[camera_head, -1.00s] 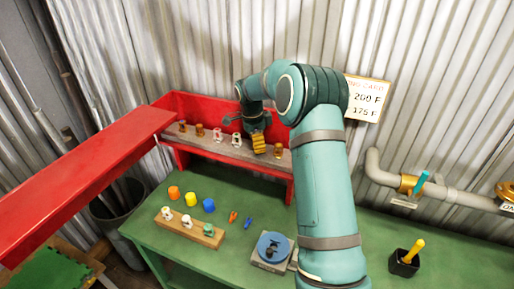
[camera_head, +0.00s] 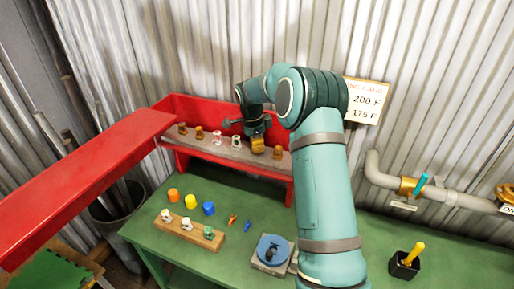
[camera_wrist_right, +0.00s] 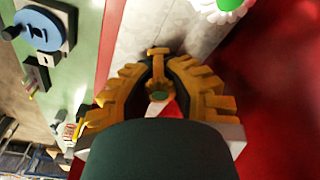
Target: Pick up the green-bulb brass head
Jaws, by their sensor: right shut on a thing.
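My right gripper (camera_head: 257,146) reaches down to the grey shelf board of the red box. In the right wrist view its yellow ribbed fingers (camera_wrist_right: 158,85) are closed around a brass head (camera_wrist_right: 158,51) with a green bulb (camera_wrist_right: 158,96). The fingers hide its sides. In the head view the gripper covers this head, and I cannot tell whether it still touches the board. Other heads stand along the board: two brass ones at the left (camera_head: 190,132), two white ones (camera_head: 226,140), and a brass one (camera_head: 278,152) right of the gripper. My left gripper is not in view.
The red box (camera_head: 228,108) has a back wall close behind the gripper. On the green bench (camera_head: 255,205) are a wooden block (camera_head: 205,242) with three heads, coloured caps (camera_head: 191,201), a blue disc fixture (camera_head: 272,248) and a black cup (camera_head: 404,265). A pipe (camera_head: 384,176) runs at right.

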